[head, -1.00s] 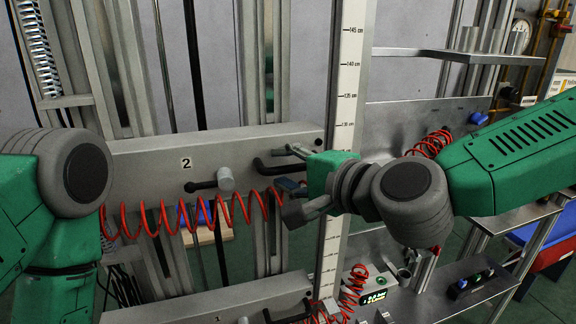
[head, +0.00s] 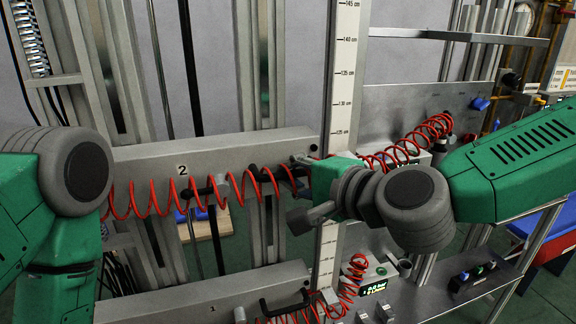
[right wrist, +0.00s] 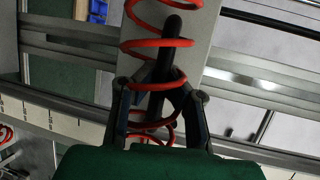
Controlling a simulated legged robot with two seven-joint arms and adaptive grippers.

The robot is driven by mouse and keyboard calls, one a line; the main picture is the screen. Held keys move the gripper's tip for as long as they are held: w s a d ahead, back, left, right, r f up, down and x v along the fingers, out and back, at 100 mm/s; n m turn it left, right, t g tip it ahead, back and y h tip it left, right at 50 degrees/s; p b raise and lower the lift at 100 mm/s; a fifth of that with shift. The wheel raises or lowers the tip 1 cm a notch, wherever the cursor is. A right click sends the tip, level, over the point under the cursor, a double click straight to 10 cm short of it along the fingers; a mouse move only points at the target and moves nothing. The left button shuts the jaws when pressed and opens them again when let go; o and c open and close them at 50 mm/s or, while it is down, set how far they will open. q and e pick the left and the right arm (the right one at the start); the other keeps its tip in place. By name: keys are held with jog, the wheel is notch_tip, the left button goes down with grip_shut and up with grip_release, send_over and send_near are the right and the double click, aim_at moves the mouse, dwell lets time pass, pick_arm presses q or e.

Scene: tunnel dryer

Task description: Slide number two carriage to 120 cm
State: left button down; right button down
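The number two carriage (head: 140,165) is a grey horizontal bar marked 2 in the head view. Its right end meets the vertical centimetre scale (head: 345,73), with its top edge near the 125 mark. A black handle (right wrist: 170,60) sticks out from it, partly hidden by a red coil. My right gripper (right wrist: 167,85) has its fingers closed in around this handle; in the head view the gripper (head: 300,182) is at the carriage's right end, and its fingertips are partly hidden. A grey knob (head: 221,184) on a black lever sits on the carriage face. My left arm shows at the left, its gripper out of frame.
A red coiled hose (head: 150,198) runs across the carriage front and past my right gripper. The carriage marked 1 (head: 190,308) lies below, with another red coil by its right end. A shelf with a small display (head: 374,288) stands at the lower right.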

jog(key=shift+r, duration=0.1)
jog(key=c, duration=1.6)
grip_release()
jog(key=shift+s+r, duration=0.1)
jog(key=shift+r, duration=0.05)
jog(key=shift+o, duration=0.2)
jog(key=shift+s+d+r, duration=0.1)
jog(key=shift+d, duration=0.15)
jog(key=v, duration=0.7)
jog(key=shift+d, duration=0.15)
jog(key=shift+s, duration=0.1)
